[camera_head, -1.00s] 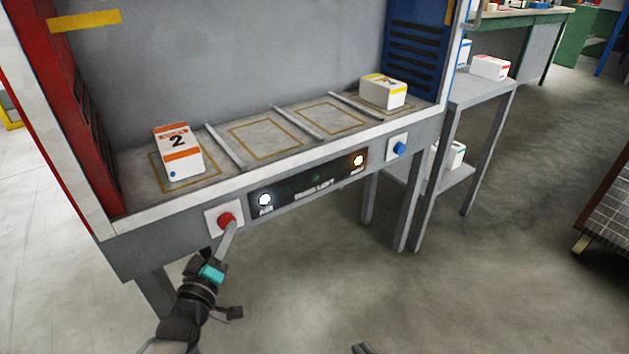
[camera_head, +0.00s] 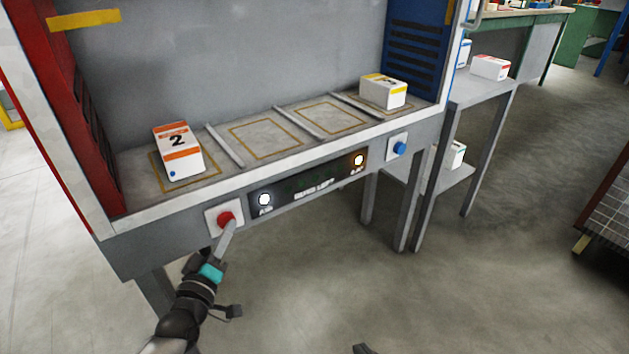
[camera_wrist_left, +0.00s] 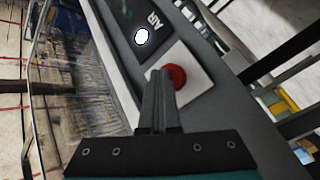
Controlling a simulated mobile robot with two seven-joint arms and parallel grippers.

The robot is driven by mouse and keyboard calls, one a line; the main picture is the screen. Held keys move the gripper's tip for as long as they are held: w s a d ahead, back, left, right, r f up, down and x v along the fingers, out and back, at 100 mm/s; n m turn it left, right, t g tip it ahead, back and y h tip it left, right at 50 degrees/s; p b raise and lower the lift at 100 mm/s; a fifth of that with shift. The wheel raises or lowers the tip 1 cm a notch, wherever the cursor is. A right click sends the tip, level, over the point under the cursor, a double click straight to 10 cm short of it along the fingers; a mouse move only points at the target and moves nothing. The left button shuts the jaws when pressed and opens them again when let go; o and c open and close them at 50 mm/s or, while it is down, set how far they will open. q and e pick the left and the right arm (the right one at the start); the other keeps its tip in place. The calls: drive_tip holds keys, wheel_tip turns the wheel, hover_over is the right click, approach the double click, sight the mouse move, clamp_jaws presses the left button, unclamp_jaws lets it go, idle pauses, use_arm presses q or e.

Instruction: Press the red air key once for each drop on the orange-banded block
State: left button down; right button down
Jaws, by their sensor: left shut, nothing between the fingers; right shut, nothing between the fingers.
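The red air key (camera_head: 226,219) sits on a white square plate at the left of the press front; the wrist view shows it too (camera_wrist_left: 176,77). My left gripper (camera_head: 231,224) is shut and empty, its fingertips at the key's lower edge; I cannot tell whether they touch. In the wrist view its fingers (camera_wrist_left: 158,76) overlap the key's left side. The orange-banded block (camera_head: 178,152) stands on the leftmost marked bed, showing a black "2" and one blue drop on its front face; its far sides are hidden. My right gripper's fingers are not in view.
A dark panel (camera_head: 312,183) has a lit white AIR lamp (camera_head: 265,199) and another lit lamp (camera_head: 358,160). A blue key (camera_head: 399,148) is at the right. A yellow-banded block (camera_head: 384,92) stands on the rightmost bed. The two middle beds are empty. A grey shelf rack (camera_head: 490,97) stands right.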

use_arm(q)
drive_tip(key=shift+w+a, duration=0.25)
drive_tip(key=shift+r, duration=0.1)
drive_tip(key=shift+s, duration=0.2)
idle(0.4)
drive_tip(key=s+d+p, duration=0.3)
drive_tip(key=s+p, duration=0.1)
drive_tip(key=s, duration=0.1)
drive_tip(key=shift+d, duration=0.4)
